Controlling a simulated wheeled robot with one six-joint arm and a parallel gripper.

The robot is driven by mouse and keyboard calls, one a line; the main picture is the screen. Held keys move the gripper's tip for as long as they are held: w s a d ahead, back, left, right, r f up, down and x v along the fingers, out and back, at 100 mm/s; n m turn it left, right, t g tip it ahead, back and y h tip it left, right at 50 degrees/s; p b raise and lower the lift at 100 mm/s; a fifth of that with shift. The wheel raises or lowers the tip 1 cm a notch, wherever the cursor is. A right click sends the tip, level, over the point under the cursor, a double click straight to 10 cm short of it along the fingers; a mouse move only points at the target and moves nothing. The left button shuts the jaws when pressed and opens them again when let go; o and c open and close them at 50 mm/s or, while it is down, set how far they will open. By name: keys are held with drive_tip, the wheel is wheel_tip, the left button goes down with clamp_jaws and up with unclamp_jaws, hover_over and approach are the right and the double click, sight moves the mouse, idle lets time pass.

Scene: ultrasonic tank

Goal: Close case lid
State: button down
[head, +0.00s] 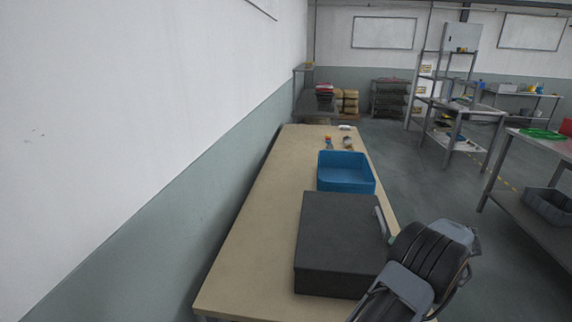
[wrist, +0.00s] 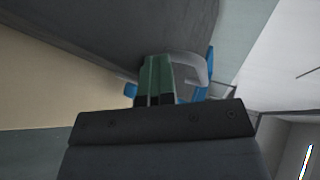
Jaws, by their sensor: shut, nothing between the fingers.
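The dark grey case (head: 338,235) stands on the near part of the table. Its lid lies flat on top in the head view, and I see no open gap from here. A pale grey handle (head: 381,224) is on the case's right side. My gripper (head: 392,240) is at that right side, close to the handle, partly hidden by my arm. In the wrist view the green fingers of my gripper (wrist: 157,62) are together and empty. They are beside the curved handle (wrist: 197,68), below the dark case surface (wrist: 120,30). I cannot tell whether they touch it.
The wooden table (head: 250,255) runs along the left wall. A blue bin (head: 346,183) stands just behind the case. Small items (head: 347,142) lie at the table's far end. Open floor (head: 430,190) is to the right, with shelves and another bench (head: 540,145) beyond.

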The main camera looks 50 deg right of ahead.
drive_tip(key=w+r+p+v, duration=0.1)
drive_tip(key=r+v, duration=0.1)
drive_tip(key=v, duration=1)
drive_tip(key=shift+w, duration=0.15)
